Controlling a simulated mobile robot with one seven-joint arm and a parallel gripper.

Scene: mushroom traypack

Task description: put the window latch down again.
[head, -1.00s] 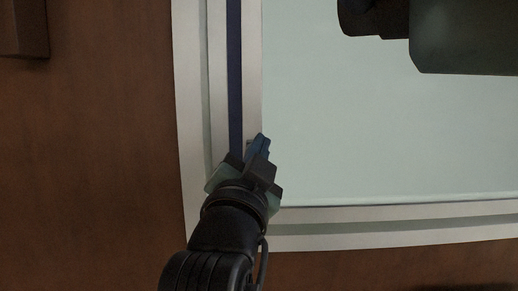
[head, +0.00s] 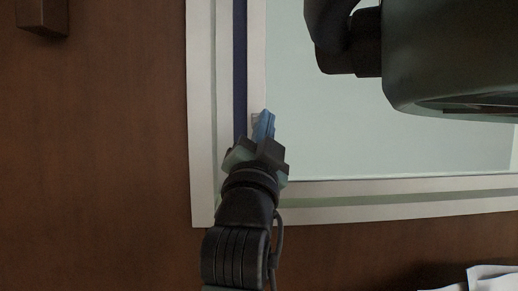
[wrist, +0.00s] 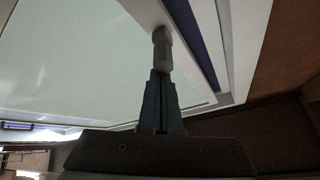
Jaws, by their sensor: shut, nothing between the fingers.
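The window latch (wrist: 162,48) is a short grey handle on the window's white frame. In the wrist view it extends from the frame toward my fingertips. In the head view only a small pale bit of it (head: 256,118) shows beside the fingers. My gripper (wrist: 160,76) is shut, with its blue-grey fingers together and nothing between them. Its tips are at the free end of the latch; I cannot tell whether they touch it. In the head view the gripper (head: 265,118) lies over the inner edge of the frame and hides most of the latch.
The window has a pale pane (head: 350,140) and a white frame (head: 205,100) with a dark blue strip (head: 240,60). Brown wall (head: 90,150) surrounds it. A dark brown block (head: 42,15) is at top left. White items (head: 490,278) show at bottom right.

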